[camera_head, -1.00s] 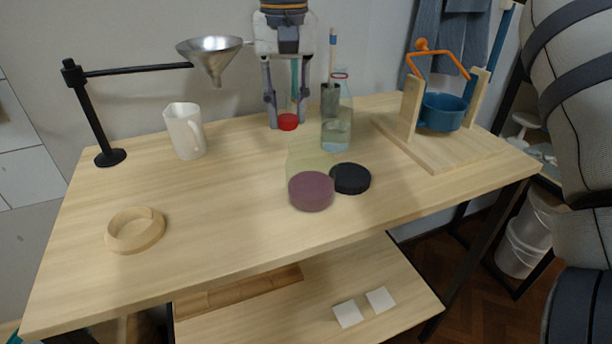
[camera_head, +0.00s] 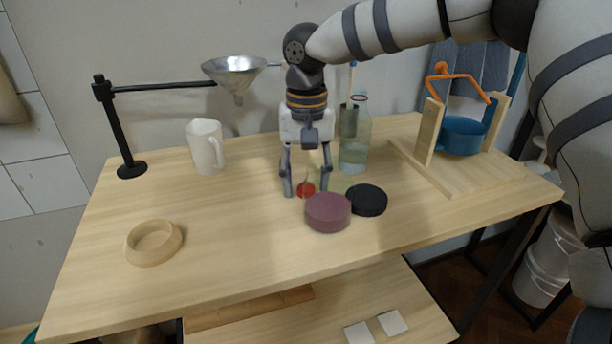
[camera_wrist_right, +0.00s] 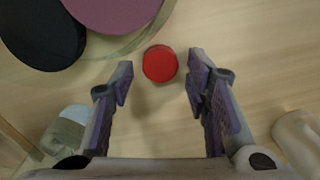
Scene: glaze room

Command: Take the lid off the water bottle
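The water bottle (camera_head: 355,148) is clear glass, upright on the table, with a red ring at its mouth and no lid on it. A small round red lid (camera_head: 306,189) appears to lie on the table, left of and in front of the bottle. My right gripper (camera_head: 306,192) points down around the lid. In the right wrist view the lid (camera_wrist_right: 160,63) sits between the open fingertips (camera_wrist_right: 160,70), with a gap on both sides. My left gripper is not in view.
A purple disc (camera_head: 328,212) and a black disc (camera_head: 367,200) lie just right of the right gripper. A white pitcher (camera_head: 205,148), a funnel on a stand (camera_head: 234,70), a wooden ring (camera_head: 153,243) and a blue pot (camera_head: 462,136) stand around.

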